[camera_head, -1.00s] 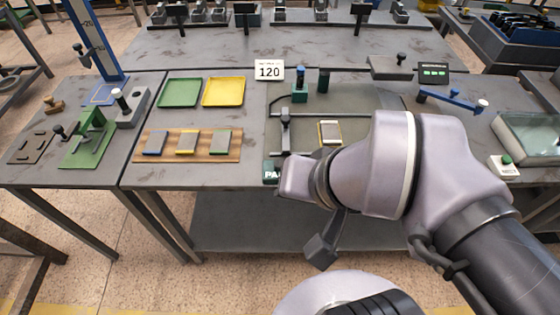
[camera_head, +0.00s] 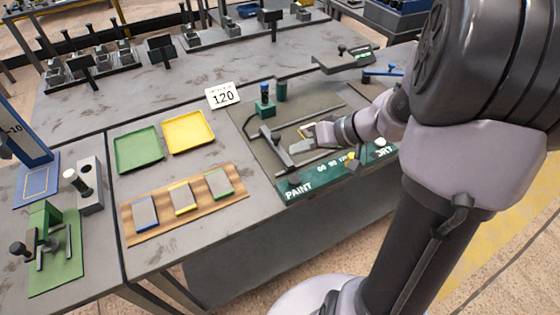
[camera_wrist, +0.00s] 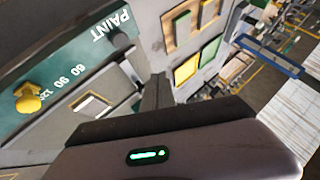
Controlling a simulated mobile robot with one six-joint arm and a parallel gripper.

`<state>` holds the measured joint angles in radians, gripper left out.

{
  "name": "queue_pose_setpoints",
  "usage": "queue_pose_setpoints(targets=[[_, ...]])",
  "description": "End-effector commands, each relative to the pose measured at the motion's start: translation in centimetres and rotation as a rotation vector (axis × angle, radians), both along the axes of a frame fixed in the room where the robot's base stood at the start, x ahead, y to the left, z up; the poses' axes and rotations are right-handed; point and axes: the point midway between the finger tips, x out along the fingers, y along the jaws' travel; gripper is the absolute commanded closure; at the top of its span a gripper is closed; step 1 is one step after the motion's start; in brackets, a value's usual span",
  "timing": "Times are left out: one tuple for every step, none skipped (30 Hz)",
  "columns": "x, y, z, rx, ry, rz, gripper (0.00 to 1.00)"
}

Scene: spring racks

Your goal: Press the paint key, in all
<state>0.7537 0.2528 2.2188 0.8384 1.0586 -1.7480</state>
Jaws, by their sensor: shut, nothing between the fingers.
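The paint key looks to be the small dark round button (camera_head: 294,181) beside the white PAINT lettering on the green front panel (camera_head: 325,178). The button also shows in the wrist view (camera_wrist: 120,40), at the upper middle beside the lettering. My gripper (camera_wrist: 156,88) is shut and empty. Its dark fingers show in the middle of the wrist view, apart from the button in the picture. In the head view my wrist reaches in from the right over the bench fixture behind the panel, and the fingertips are hard to make out there.
A yellow pointer knob (camera_head: 350,157) sits on the panel by the numbers 60, 90 and 120. A dark bar (camera_head: 276,150) stands on the fixture behind the button.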

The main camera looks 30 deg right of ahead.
Motion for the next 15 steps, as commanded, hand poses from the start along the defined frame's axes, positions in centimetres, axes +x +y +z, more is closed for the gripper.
queue_pose_setpoints(targets=[[0.0, 0.0, 0.0, -0.001, 0.000, 0.001, 1.00], [0.0, 0.0, 0.0, -0.001, 0.000, 0.001, 1.00], [0.0, 0.1, 0.0, -0.001, 0.000, 0.001, 1.00], [0.0, 0.1, 0.0, -0.001, 0.000, 0.001, 1.00], [0.0, 0.1, 0.0, -0.001, 0.000, 0.001, 1.00], [0.0, 0.1, 0.0, -0.001, 0.001, 0.002, 1.00], [0.0, 0.1, -0.1, -0.001, 0.001, 0.002, 1.00], [0.0, 0.1, -0.2, 0.000, 0.001, 0.002, 1.00], [0.0, 0.1, -0.4, 0.000, 0.001, 0.002, 1.00], [0.0, 0.1, -0.6, 0.000, 0.002, 0.003, 1.00], [0.0, 0.1, -0.8, 0.000, 0.002, 0.003, 1.00], [0.0, 0.1, -1.2, 0.000, 0.002, 0.003, 1.00], [0.0, 0.1, -1.5, 0.000, 0.002, 0.003, 1.00], [0.0, 0.1, -1.9, 0.000, 0.002, 0.003, 1.00], [0.0, 0.1, -2.4, 0.001, 0.002, 0.002, 1.00]])
